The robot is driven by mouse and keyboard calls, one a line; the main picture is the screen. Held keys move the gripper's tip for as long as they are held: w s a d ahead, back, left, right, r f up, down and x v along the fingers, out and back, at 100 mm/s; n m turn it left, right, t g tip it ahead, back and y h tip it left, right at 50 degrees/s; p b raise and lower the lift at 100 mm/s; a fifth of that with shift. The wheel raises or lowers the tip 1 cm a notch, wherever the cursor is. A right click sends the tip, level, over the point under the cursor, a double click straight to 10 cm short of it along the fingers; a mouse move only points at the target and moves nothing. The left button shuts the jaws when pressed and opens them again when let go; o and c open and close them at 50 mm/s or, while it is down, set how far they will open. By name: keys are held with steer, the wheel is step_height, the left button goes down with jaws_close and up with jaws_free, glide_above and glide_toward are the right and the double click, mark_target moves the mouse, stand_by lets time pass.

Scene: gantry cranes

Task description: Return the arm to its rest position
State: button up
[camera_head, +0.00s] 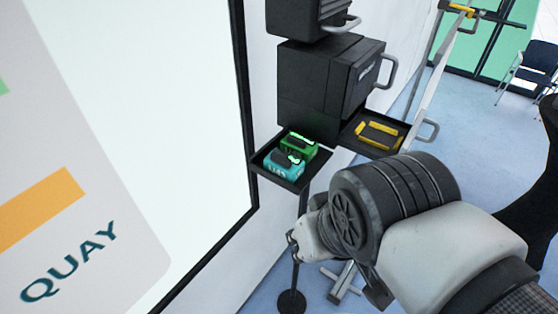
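My arm comes in from the lower right. Its light grey links and large dark ribbed joint fill the lower right of the head view. No fingers of my gripper can be made out; the end of the arm is hidden behind or below the joint. Beyond the arm, a small black tray (261,163) on a stand holds a green block (299,147) and a teal block (284,164) side by side. The arm appears apart from these blocks.
A second black tray (348,135) holds a yellow frame-shaped piece (379,134). Black cases (322,85) with grey handles stand behind the trays. A large framed board (190,120) fills the left. A chair (530,68) stands far right on open blue floor (455,130).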

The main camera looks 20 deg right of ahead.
steer(key=shift+w, duration=0.1)
step_height(320, 180, down, 21)
steer(key=b, duration=2.1)
steer(key=shift+f, duration=0.15)
